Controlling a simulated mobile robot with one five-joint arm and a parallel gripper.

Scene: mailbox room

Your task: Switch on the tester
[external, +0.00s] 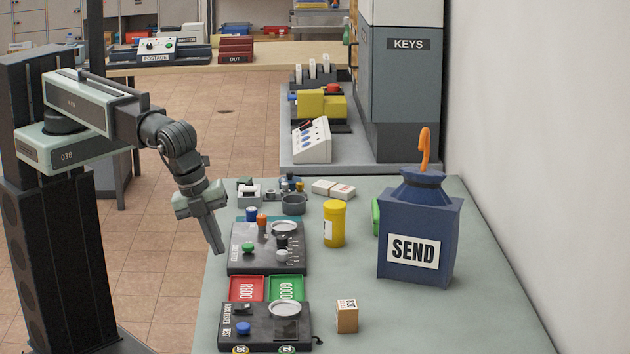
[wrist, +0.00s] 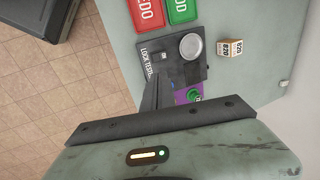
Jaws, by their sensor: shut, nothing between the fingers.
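The lock tester (external: 262,318) is a dark panel at the near left of the grey-green table. It has a round pale plate (external: 285,309), a blue button (external: 243,327) and a small switch (external: 243,308) near its upper left corner. I cannot tell the switch's position. My gripper (external: 219,249) is shut and empty, pointing down in the air at the table's left edge, apart from the tester.
Red (external: 248,288) and green (external: 287,288) trays lie behind the tester. Another dark panel (external: 266,262) stands beyond them. A small tan box (external: 347,315) stands right of the tester. A yellow canister (external: 334,224) and a blue SEND sack (external: 418,235) stand farther back. The table's front right is clear.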

